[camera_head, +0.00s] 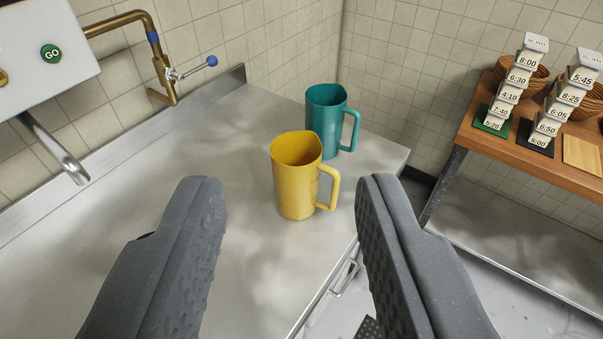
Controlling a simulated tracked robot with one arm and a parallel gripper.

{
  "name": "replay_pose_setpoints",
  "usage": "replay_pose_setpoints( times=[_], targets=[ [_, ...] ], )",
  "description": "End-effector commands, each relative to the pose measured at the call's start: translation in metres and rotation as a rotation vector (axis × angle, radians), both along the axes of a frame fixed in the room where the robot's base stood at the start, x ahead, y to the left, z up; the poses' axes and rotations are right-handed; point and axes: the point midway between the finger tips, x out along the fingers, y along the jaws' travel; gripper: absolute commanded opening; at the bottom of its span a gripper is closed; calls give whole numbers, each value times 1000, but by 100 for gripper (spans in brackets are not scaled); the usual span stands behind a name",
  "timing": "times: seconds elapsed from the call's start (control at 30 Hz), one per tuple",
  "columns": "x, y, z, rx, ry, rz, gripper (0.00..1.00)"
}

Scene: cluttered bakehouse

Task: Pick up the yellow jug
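The yellow jug (294,188) stands upright on the metal counter (130,230), with its handle to the right. Its open top faces up toward the camera. My gripper (287,190) is open, with one dark grey finger at the left and one at the right. The jug shows between and beyond the fingertips, and nothing is held. I cannot tell the exact distance to it.
A teal jug (324,112) stands just behind and right of the yellow jug. A brass pipe with a blue-handled valve (180,73) and a steel spout (55,150) are at the left. A wooden-topped table (550,165) with time tags and bowls stands right. The counter's left area is clear.

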Motion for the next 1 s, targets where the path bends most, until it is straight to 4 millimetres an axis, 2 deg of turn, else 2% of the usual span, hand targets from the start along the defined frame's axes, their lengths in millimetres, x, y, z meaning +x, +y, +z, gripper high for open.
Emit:
replay_pose_setpoints(
  times=[0.2,0.23,0.33,0.43,0.47,0.67,0.8,1.0],
  targets=[
    [0,0,0,0,0,0,36],
    [0,0,0,0,0,0,39],
    [3,1,-1,2,-1,3,67],
    [21,8,-8,12,-5,15,95],
    [30,10,-13,16,-5,20,100],
    [112,42,-60,70,-38,50,100],
    [167,59,-108,115,-64,47,100],
    [227,70,-186,150,-106,-7,100]
  ],
)
